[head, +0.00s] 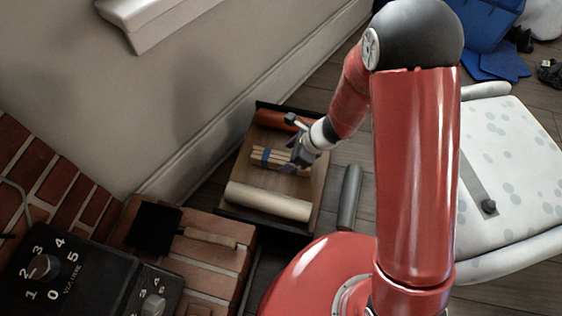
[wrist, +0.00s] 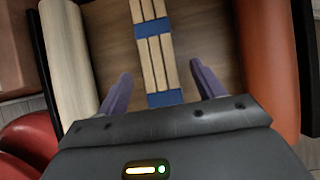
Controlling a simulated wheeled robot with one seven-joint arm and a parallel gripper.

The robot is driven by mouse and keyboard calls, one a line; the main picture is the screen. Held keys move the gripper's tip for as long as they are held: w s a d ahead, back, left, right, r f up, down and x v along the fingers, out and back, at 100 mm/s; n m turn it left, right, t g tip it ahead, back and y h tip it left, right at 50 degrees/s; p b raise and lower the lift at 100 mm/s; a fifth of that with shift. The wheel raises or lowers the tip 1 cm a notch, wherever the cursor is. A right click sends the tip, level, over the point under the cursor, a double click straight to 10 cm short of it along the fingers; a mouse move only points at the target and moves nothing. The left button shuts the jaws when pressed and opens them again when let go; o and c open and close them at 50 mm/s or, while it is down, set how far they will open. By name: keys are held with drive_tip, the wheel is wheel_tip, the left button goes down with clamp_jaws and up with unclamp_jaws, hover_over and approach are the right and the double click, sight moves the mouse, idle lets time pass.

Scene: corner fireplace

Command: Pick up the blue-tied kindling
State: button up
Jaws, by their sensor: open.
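The blue-tied kindling (head: 268,157) is a small bundle of pale sticks with blue bands. It lies in a wooden tray with dark edges (head: 230,211), between two rolls. In the wrist view the kindling (wrist: 154,52) runs up the picture with two blue bands showing, its near end between my fingers. My gripper (head: 296,160) is over the tray at the right end of the bundle. In the wrist view my gripper (wrist: 158,84) is open, one finger on each side of the sticks, with gaps to both. Its height above the tray is hard to tell.
A pale log-like roll (head: 268,201) and an orange-red roll (head: 275,120) lie in the tray on either side of the kindling. A brick ledge with a black shovel (head: 153,228) is at left. A wall runs behind.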

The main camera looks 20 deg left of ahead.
sight(283, 158)
drive_tip(key=b+x, duration=0.1)
drive_tip(key=x, duration=0.3)
drive_tip(key=shift+a+f, duration=0.1)
drive_tip(key=shift+a, duration=0.05)
drive_tip(key=shift+c, duration=0.5)
drive_tip(key=c, duration=1.1)
